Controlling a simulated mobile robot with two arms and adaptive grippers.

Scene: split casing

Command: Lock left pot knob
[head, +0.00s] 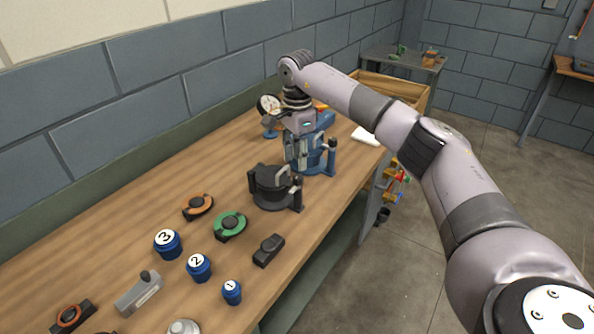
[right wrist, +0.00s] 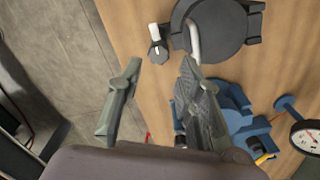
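Two round pots stand on the wooden bench. The left one is a black pot (head: 270,187) with a dark lid and upright posts at its sides. In the right wrist view, the black pot (right wrist: 222,28) is at the top, with a curved metal handle and a side knob (right wrist: 157,44) with a pale post. The right pot (head: 322,163) is blue and partly hidden behind my right gripper (head: 298,158). In the right wrist view, my right gripper (right wrist: 162,66) has its fingers apart and empty, with the knob beyond the tips. My left gripper is out of view.
A dial gauge (head: 268,104) stands behind the pots. Numbered blue jars (head: 198,267), a green ring part (head: 230,225), an orange ring part (head: 198,207) and a black block (head: 268,250) lie nearer. A white cloth (head: 366,136) lies near the bench's right edge.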

